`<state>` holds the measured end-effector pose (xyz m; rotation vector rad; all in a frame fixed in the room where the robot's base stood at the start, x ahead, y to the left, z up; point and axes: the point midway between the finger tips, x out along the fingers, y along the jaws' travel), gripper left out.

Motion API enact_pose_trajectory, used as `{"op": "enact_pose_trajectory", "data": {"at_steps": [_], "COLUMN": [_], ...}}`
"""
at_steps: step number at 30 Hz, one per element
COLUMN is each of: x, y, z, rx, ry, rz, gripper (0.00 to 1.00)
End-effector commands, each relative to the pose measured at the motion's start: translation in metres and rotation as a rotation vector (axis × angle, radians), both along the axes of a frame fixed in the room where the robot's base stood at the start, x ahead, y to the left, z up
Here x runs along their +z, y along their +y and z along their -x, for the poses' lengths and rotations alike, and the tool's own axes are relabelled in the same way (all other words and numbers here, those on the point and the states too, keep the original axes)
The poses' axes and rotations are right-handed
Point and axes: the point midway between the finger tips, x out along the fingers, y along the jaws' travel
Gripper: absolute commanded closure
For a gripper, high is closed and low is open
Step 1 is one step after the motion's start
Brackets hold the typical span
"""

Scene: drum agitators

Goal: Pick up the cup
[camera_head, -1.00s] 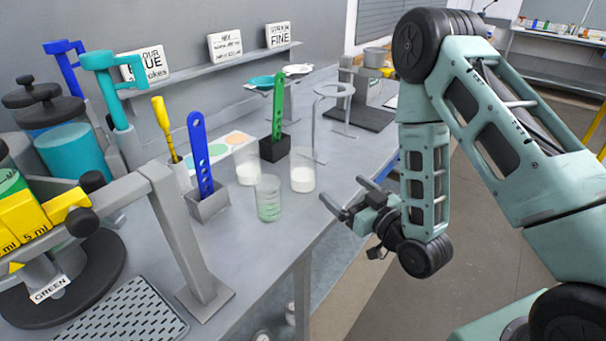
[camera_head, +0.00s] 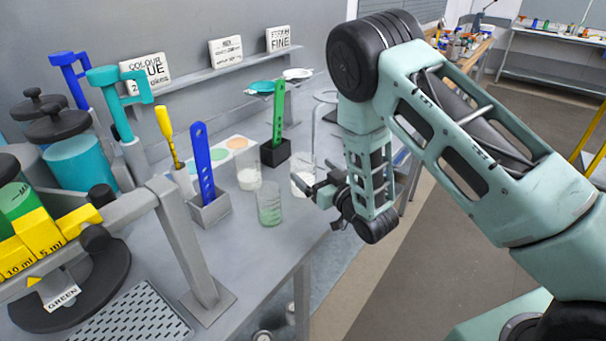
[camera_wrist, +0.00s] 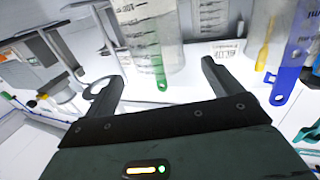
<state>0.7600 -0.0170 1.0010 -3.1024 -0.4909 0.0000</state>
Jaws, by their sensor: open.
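Three clear graduated cups stand on the bench. The right cup (camera_head: 302,167) holds something white and is partly hidden by my gripper. The back left cup (camera_head: 248,172) also holds something white. The front cup (camera_head: 269,204) has a pale green tint. My gripper (camera_head: 308,190) is open and empty, at the bench edge beside the right cup. In the wrist view, tilted and nearly upside down, a graduated cup (camera_wrist: 147,32) stands ahead of the gap between my fingers (camera_wrist: 160,82). More cup walls (camera_wrist: 210,18) show to its right. I cannot tell the exact distance to the cup.
A blue slotted paddle (camera_head: 202,165) in a grey holder (camera_head: 210,212) and a green one (camera_head: 278,115) in a black block (camera_head: 274,154) stand near the cups. A grey post frame (camera_head: 185,240) stands at the front left. The floor right of the bench is clear.

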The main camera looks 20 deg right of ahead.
Motion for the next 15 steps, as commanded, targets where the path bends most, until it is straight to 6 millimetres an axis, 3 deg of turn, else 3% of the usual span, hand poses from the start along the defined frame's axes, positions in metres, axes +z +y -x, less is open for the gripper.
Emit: {"op": "enact_pose_trajectory", "data": {"at_steps": [15], "x": [0.002], "y": [0.016], "z": [-0.051], "rx": [0.001], "ry": [0.000], "rz": [0.001], "gripper": [0.09]}}
